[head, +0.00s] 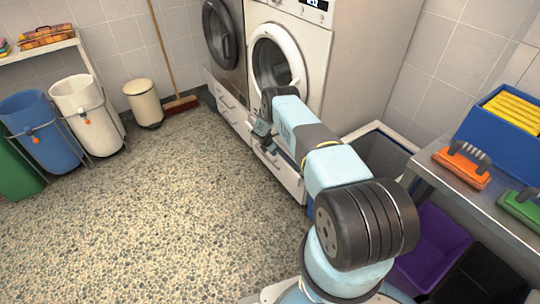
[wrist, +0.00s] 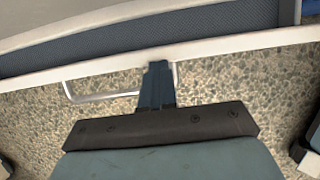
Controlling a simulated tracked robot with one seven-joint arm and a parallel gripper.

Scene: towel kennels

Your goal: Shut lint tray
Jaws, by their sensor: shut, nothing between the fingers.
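The lint tray is low at the base of the white machine (head: 315,60). Its pale front (head: 284,176) shows in the head view, partly behind my arm. In the wrist view the tray's white front edge (wrist: 230,43) crosses the picture, with a dark blue mesh inside (wrist: 180,32) behind it, so the tray stands at least partly open. A pale bar handle (wrist: 100,97) sticks out from the front. My gripper (wrist: 157,68) is shut and empty at the front edge, over the handle's right part in the picture. I cannot tell whether it touches.
A grey open bin (head: 385,155) stands right of the tray, close to my arm. A metal bench (head: 440,185) with brushes is at the right. Bins (head: 85,105) and a broom (head: 163,50) stand at the left and back. The pebbled floor (head: 170,210) is clear.

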